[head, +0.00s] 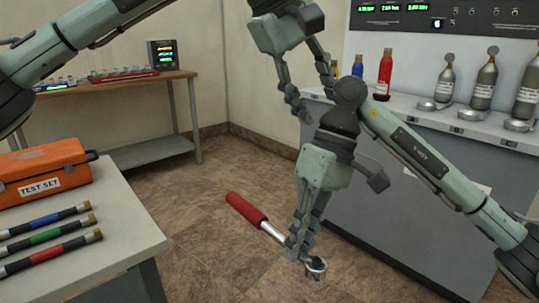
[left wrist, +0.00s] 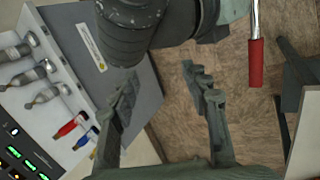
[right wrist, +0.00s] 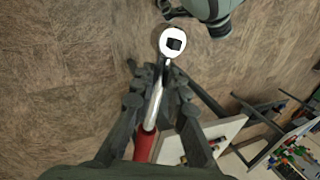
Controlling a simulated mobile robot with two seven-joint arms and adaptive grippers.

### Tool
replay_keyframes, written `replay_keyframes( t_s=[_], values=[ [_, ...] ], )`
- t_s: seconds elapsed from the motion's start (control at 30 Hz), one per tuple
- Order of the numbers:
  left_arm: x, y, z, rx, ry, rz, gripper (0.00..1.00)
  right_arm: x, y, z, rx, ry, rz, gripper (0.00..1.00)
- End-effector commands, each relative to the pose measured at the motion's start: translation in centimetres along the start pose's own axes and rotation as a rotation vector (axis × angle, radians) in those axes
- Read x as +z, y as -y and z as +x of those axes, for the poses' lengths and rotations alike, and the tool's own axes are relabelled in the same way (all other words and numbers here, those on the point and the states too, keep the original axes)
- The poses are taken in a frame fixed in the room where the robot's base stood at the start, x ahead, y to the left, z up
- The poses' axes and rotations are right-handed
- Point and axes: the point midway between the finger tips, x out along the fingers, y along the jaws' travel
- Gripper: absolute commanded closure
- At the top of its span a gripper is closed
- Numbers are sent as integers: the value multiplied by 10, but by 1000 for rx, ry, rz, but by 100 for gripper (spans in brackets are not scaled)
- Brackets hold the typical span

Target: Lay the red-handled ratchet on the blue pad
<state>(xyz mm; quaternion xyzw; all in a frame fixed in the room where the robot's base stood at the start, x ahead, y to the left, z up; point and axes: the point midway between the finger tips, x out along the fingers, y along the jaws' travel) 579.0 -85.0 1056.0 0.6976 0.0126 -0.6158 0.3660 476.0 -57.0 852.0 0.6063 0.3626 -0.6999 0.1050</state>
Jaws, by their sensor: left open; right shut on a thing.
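The ratchet has a red handle (head: 246,210), a bright metal shaft and a round head. My right gripper (head: 300,250) is shut on its metal part near the head, holding it in the air above the floor. In the right wrist view the ratchet's round head (right wrist: 172,42) sticks out past the fingertips (right wrist: 160,72). The red handle also shows at the right of the left wrist view (left wrist: 256,62). My left gripper (head: 318,105) is open and empty, above and behind the right one; its spread fingers show in the left wrist view (left wrist: 160,80). I see no blue pad.
A white table (head: 125,215) at left holds an orange test set case (head: 45,172) and several banded rods. A bench (head: 450,125) at right carries bottles and metal dishes under a panel. A wooden table (head: 130,80) stands behind. My arms are close together.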

Motion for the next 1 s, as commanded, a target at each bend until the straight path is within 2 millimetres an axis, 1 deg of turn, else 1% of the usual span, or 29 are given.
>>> replay_keyframes(
  t_s=[0.03,0.1,0.2,0.3,0.43,0.57,0.9,1.0],
  values=[
    [-1,22,12,-99,-7,-13,53,0,0,-1,0,-2,-1,100],
    [-3,50,22,-227,-19,-30,53,0,0,-1,0,-2,-1,100],
    [-5,83,30,-373,-33,-49,53,0,0,-1,0,-2,-1,100],
    [-6,104,31,-467,-44,-63,53,0,0,-1,0,-2,-1,100],
    [-7,117,35,-519,-48,-69,53,0,0,-1,0,-2,-1,100],
    [-8,125,47,-523,-48,-70,53,0,0,-1,0,-2,-1,100],
    [-9,156,102,-521,-47,-70,53,0,0,-1,0,-2,-1,100],
    [-10,164,116,-521,-47,-70,53,0,0,-1,0,-2,-1,100]
  ],
)
